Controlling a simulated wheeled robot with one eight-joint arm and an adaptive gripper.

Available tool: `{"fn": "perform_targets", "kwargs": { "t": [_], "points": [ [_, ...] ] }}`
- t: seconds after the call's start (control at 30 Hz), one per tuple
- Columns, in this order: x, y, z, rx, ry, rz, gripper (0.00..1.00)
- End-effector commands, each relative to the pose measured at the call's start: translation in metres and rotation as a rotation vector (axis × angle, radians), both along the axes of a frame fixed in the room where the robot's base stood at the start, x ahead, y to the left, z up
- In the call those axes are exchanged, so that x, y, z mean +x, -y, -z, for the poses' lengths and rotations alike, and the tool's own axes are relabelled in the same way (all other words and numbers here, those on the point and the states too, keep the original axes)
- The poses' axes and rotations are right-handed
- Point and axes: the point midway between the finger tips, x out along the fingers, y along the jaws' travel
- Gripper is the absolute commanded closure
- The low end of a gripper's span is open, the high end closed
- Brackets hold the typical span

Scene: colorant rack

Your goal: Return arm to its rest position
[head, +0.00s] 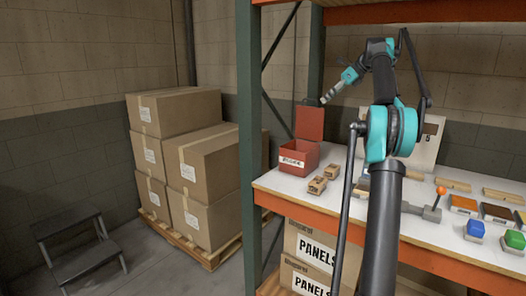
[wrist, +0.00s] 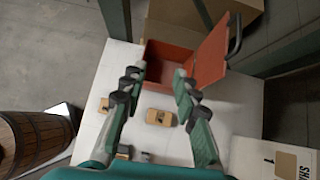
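My arm rises from the lower middle of the head view and bends left over the shelf. My gripper (head: 326,98) is raised above the red box (head: 299,157), whose lid stands open. In the wrist view my gripper (wrist: 158,82) has its two fingers spread wide apart, with nothing held between them. The red box (wrist: 168,62) shows beyond the fingertips in that view, its lid tilted up to the right. One tan block (wrist: 160,117) lies on the white shelf between the fingers in the picture, below them. Another tan block (wrist: 104,105) lies to the left.
The white shelf top (head: 280,181) has an orange front edge. A green upright (head: 250,150) stands at its left. Stacked cartons (head: 205,160) and a step stool (head: 78,240) stand left.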

Motion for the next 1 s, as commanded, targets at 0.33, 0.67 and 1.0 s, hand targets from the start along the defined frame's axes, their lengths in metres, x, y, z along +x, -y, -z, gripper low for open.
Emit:
{"fn": "perform_targets", "kwargs": {
  "t": [0.33, 0.67, 1.0],
  "points": [
    [-0.015, -0.015, 0.026, -0.124, 0.077, -0.134, 0.70],
    [-0.065, -0.045, 0.094, -0.368, 0.223, -0.422, 0.70],
    [-0.195, -0.081, 0.225, -0.722, 0.420, -0.922, 0.70]
  ]
}}
